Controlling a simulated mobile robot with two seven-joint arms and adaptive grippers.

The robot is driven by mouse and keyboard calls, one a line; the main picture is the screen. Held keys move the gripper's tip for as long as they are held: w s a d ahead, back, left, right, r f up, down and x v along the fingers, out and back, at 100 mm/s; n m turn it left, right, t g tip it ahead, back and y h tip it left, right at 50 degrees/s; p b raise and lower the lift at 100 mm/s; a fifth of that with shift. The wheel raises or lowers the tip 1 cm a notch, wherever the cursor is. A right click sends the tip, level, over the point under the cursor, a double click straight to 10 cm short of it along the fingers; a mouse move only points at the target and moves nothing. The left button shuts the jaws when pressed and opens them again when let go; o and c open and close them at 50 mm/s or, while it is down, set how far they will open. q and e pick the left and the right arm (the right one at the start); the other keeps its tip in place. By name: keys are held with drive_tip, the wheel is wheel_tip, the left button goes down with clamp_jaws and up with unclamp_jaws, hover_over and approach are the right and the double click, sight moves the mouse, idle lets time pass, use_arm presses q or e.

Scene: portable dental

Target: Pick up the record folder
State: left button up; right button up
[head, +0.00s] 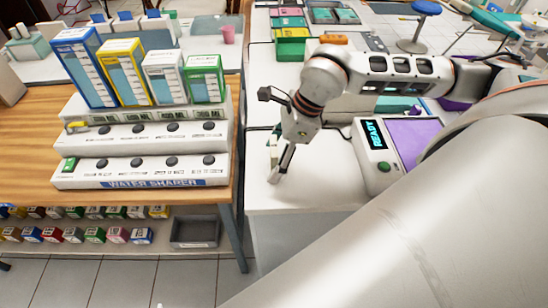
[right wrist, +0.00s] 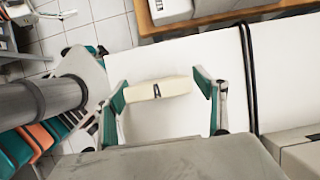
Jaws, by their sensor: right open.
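My right gripper (head: 280,165) points down over the white counter in the head view. In the right wrist view it is open (right wrist: 162,97), with teal-lined fingers spread to either side of a cream, narrow piece marked "A" (right wrist: 175,87). This piece may be the record folder's edge; I cannot tell for sure. It lies between the fingers, and whether either finger touches it is unclear. In the head view the gripper mostly hides it. My left gripper is not in view.
A device with a "READY" display (head: 377,150) stands right of the gripper on the white counter (head: 262,195). A wooden bench (head: 28,140) with tall boxes and a "WATER SHAPER" unit (head: 140,170) is on the left. Coloured trays (head: 292,48) stand behind.

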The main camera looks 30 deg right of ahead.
drive_tip(key=c, duration=1.2)
